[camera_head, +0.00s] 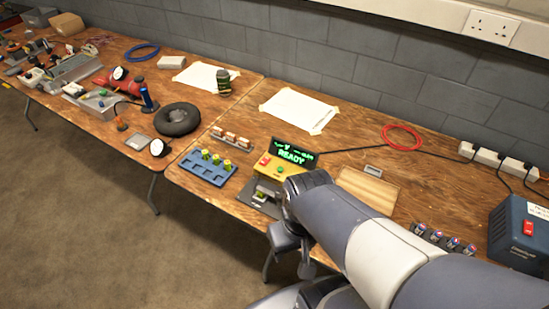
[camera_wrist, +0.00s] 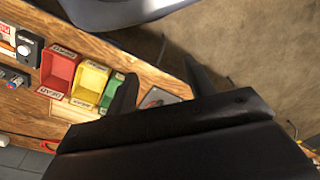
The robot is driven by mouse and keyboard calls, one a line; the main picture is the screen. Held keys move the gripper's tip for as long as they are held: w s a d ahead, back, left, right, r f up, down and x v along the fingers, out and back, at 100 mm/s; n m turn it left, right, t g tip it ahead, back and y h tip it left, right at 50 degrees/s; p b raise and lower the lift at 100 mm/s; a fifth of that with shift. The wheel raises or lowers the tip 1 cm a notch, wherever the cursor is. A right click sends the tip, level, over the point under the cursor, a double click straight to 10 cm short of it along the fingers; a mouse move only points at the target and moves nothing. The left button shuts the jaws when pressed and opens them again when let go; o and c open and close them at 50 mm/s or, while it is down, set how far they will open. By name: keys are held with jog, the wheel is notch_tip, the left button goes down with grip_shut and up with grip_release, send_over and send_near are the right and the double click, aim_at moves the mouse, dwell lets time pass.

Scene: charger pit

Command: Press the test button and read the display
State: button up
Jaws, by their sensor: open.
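The tester is a yellow box (camera_head: 262,171) near the table's front edge in the head view. Its dark display (camera_head: 291,155) reads "READY" in green, with smaller text above that I cannot read. A round green button (camera_head: 280,171) and a red patch are on the yellow face. A grey holder (camera_head: 264,193) sits in front. My arm end is just right of the tester and hides part of it; my fingers are not clear there. In the wrist view my gripper (camera_wrist: 160,70) is open and empty, its dark fingers apart beside the table edge.
A blue tray (camera_head: 198,171) with a few green-yellow cells stands left of the tester. Red (camera_wrist: 60,72), yellow (camera_wrist: 90,82) and green (camera_wrist: 113,92) bins show in the wrist view. A wooden board (camera_head: 367,191) and a blue box (camera_head: 515,240) are to the right in the head view.

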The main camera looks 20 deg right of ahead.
grip_shut()
dwell(0.3)
dwell(1.2)
